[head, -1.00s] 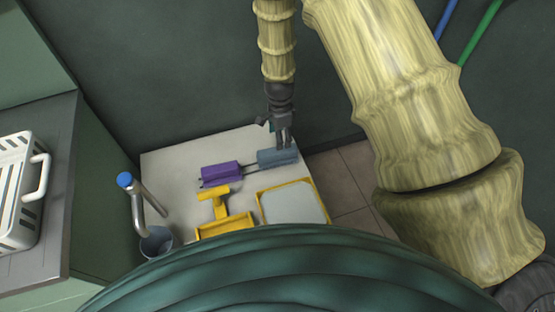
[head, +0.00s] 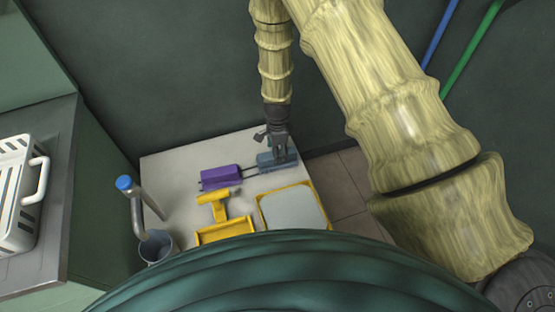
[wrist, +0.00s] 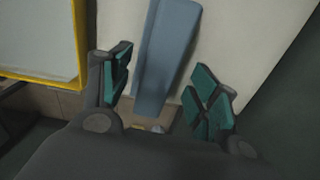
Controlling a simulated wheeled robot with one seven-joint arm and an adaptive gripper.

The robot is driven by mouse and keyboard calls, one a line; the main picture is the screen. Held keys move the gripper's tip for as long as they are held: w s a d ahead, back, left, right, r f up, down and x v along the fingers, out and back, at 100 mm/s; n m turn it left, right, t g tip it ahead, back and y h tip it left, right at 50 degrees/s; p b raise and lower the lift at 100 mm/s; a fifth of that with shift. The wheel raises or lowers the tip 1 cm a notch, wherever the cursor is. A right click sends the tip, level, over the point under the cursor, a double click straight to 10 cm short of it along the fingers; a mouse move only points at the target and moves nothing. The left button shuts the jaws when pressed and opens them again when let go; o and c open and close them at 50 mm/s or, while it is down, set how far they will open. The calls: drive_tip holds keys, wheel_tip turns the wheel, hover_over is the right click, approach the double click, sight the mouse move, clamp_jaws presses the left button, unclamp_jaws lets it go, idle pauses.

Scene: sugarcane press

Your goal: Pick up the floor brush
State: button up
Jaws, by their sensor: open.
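A long blue-grey block (head: 264,161) lies on the white table top, with thin dark rods running left toward a purple block (head: 221,173). I cannot tell for sure which part of these is the floor brush. My gripper (head: 279,151) is over the blue-grey block and hides part of it. In the wrist view, the blue-grey block (wrist: 167,45) runs lengthwise between the open, green-padded fingers of my gripper (wrist: 164,78). Gaps show on both sides of it, the wider one on the right.
A yellow-rimmed tray (head: 262,213) and a yellow T-shaped piece with a yellow frame (head: 220,208) lie nearer. A grey cup (head: 156,246) with a blue-capped pipe (head: 138,205) stands at left. A white basket (head: 18,190) sits on the left counter. A dark wall is behind.

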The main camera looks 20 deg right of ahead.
drive_tip(key=shift+f, duration=1.4)
drive_tip(key=c, duration=1.2)
drive_tip(key=shift+c, duration=0.2)
drive_tip(key=shift+r, duration=0.1)
drive_tip(key=shift+r, duration=0.65)
wheel_tip(320, 180, up, 2)
drive_tip(key=shift+r, duration=0.1)
drive_tip(key=s+a+r, duration=0.1)
drive_tip(key=s+a, duration=0.1)
drive_tip(key=s, duration=1.4)
drive_tip(key=shift+a+r+b, duration=0.2)
drive_tip(key=shift+b, duration=0.1)
